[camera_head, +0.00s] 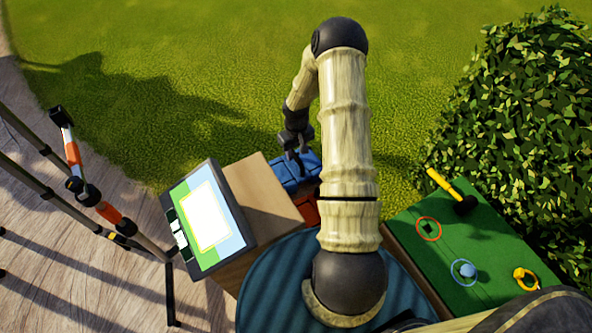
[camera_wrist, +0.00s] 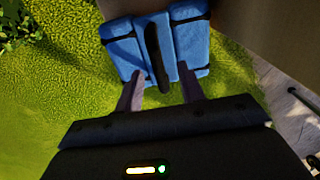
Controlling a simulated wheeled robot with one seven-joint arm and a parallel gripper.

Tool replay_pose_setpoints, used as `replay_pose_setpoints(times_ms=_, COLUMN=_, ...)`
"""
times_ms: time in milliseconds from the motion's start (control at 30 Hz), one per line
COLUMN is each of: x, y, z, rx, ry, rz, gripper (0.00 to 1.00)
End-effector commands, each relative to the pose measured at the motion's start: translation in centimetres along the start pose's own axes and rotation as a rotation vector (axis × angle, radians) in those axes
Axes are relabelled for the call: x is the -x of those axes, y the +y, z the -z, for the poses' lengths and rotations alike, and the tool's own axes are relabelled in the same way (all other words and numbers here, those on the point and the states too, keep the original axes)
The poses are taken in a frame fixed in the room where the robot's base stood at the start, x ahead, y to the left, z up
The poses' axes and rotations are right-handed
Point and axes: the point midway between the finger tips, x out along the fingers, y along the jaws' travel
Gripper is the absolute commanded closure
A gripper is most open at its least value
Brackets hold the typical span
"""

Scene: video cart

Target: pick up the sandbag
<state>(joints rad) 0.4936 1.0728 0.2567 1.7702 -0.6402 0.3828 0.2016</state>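The sandbag is a blue double bag with black straps and a dark handle strip along its middle. It shows in the wrist view (camera_wrist: 186,46) at the top centre, and in the head view (camera_head: 286,172) beside the wooden box, partly hidden by my arm. My gripper (camera_wrist: 161,76) is open, with its two fingers apart just at the near side of the bag. The lower end of the handle appears between the fingers; I cannot tell whether they touch it. In the head view my gripper (camera_head: 301,149) is over the bag.
A wooden box (camera_head: 262,190) with a tilted screen (camera_head: 207,214) stands left of the bag. An orange thing (camera_head: 306,209) lies near it. Tripod legs (camera_head: 30,135) stand left. A green-topped table (camera_head: 408,216) and a bush (camera_head: 530,110) are right. Grass beyond is clear.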

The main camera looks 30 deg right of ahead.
Motion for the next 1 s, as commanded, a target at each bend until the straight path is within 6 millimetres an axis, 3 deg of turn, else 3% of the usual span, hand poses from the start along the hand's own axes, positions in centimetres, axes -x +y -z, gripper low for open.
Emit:
replay_pose_setpoints(times_ms=267, x=-0.7, y=0.1, z=0.2, rx=0.0, ry=-0.001, rz=0.001, gripper=0.61)
replay_pose_setpoints(times_ms=600, x=-5.0, y=0.4, z=0.9, rx=0.0, ry=-0.001, rz=0.001, gripper=0.61)
replay_pose_setpoints(times_ms=1000, x=-5.2, y=0.4, z=0.9, rx=0.0, ry=0.0, rz=0.0, gripper=0.61)
